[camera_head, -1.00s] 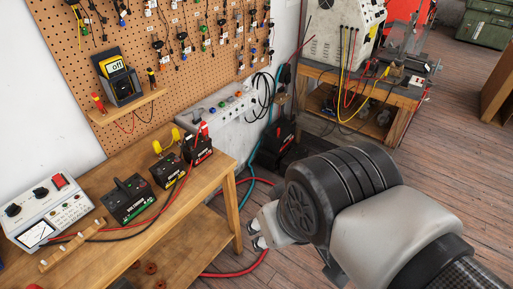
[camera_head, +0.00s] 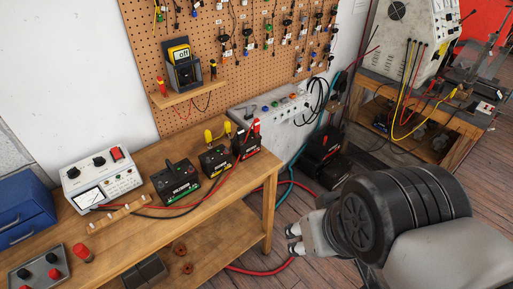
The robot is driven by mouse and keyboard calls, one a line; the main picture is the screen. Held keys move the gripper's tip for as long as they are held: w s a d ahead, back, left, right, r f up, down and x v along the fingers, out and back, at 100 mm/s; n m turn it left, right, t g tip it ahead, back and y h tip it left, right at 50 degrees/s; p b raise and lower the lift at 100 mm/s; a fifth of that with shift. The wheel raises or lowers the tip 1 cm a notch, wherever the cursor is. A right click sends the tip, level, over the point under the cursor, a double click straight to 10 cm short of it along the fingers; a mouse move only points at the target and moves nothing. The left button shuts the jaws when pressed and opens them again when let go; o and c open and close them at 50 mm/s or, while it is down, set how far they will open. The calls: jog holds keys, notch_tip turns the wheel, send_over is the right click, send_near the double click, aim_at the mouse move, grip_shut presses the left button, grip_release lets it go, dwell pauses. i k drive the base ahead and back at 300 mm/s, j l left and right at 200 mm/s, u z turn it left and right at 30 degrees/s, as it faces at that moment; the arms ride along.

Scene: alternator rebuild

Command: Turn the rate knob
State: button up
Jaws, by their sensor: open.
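A white bench instrument (camera_head: 103,180) with two black knobs, a red switch and a meter stands at the left of the wooden workbench. Its left black knob (camera_head: 73,173) and its right black knob (camera_head: 99,161) are on its upper face. I cannot read their labels, so I cannot tell which, if either, is the rate knob. My gripper (camera_head: 293,240) is open and empty, low beyond the right end of the bench. It is well apart from the instrument and touches nothing that I can see.
Black boxes (camera_head: 176,184) and red and black cables lie on the bench. A blue drawer cabinet (camera_head: 24,215) and a grey box with red and black knobs (camera_head: 39,270) are at the left. A multimeter (camera_head: 181,60) stands on a pegboard shelf. A grey wall panel (camera_head: 262,119) has coloured buttons.

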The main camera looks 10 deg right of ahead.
aim_at(73, 172)
jog(key=u, duration=1.25)
